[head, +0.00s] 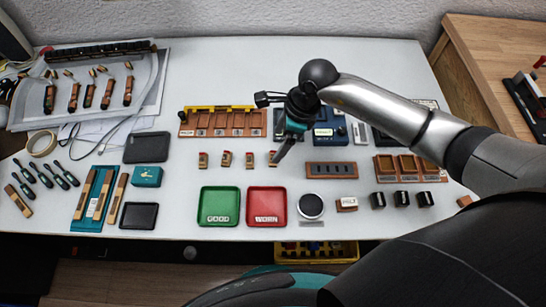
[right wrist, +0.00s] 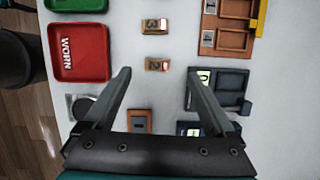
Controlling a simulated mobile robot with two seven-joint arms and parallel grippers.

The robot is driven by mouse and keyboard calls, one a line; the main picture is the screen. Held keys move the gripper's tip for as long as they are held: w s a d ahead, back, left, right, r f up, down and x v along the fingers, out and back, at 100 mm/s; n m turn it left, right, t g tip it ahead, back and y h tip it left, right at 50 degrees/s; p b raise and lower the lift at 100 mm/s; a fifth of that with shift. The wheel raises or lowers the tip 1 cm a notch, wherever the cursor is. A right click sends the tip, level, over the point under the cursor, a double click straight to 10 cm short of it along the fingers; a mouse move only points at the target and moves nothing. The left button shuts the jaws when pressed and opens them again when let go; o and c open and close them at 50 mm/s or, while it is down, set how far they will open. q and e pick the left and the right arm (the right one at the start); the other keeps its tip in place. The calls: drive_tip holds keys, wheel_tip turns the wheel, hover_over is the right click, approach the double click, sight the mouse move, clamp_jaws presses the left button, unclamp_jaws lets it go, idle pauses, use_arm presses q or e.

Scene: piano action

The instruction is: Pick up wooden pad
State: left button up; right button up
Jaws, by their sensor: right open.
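Several small wooden pads stand in a row in the middle of the white table: one at the left (head: 203,160), one beside it (head: 226,159), a third (head: 249,160), and the rightmost (head: 273,158) by my right gripper (head: 280,158). In the right wrist view, two numbered pads show, one farther (right wrist: 154,25) and one nearer (right wrist: 157,64). My right gripper (right wrist: 160,76) is open and empty, with the nearer pad lined up between its fingertips. The height gap is hard to judge. My left gripper is not in view.
A green tray (head: 219,221) and a red tray (head: 267,220) lie in front of the pads. A compartmented wooden rack (head: 222,132) stands behind them. A slotted brown block (head: 331,170) and a blue device (head: 329,136) are close to the right.

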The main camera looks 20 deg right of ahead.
sight(273, 155)
drive_tip(key=x, duration=0.4)
drive_tip(key=b+x, duration=0.1)
drive_tip(key=shift+s+d+f, duration=0.15)
drive_tip(key=shift+s+f, duration=0.05)
drive_tip(key=shift+f, duration=0.3)
drive_tip(key=c, duration=1.4)
drive_tip(key=shift+r, duration=0.15)
